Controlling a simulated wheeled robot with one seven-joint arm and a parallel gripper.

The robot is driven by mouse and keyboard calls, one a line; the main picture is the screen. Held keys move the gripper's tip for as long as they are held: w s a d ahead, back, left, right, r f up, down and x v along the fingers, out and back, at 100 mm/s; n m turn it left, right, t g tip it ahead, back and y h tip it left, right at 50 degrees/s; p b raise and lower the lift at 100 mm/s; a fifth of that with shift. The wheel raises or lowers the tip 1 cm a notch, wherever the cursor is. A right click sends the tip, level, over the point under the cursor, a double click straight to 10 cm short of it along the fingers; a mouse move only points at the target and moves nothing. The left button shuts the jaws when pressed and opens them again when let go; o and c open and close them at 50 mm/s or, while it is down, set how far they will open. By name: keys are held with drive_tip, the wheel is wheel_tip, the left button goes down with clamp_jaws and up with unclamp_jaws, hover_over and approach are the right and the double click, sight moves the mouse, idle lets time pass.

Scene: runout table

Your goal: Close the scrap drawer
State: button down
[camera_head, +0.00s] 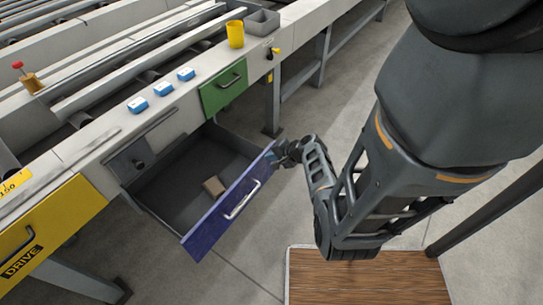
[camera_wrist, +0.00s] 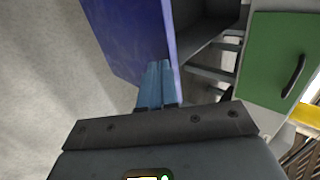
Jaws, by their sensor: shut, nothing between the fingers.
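The scrap drawer (camera_head: 238,200) has a blue front with a pale bar handle and stands pulled out from the runout table, with a small brown block (camera_head: 213,186) lying inside. My gripper (camera_head: 272,152) is at the right end of the blue front, near its top edge. In the wrist view the blue front (camera_wrist: 125,40) fills the upper middle, and my gripper's blue fingers (camera_wrist: 157,75) are together and empty, their tips at or very near its edge. I cannot tell whether they touch it.
A green drawer (camera_head: 223,87) beside the opening is shut. A yellow DRIVE panel (camera_head: 45,240) is at the left. Blue-and-white blocks (camera_head: 163,89), a yellow cup (camera_head: 235,34) and a grey bin (camera_head: 262,22) stand on the table. A wooden platform (camera_head: 365,280) lies at the lower right.

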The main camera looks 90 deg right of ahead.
drive_tip(key=w+d+b, duration=0.5)
drive_tip(key=w+d, duration=0.2)
drive_tip(key=w, duration=0.4)
drive_tip(key=w+d+b, duration=0.6)
drive_tip(key=w+d, duration=0.1)
drive_tip(key=w, duration=0.4)
drive_tip(key=shift+w, duration=0.4)
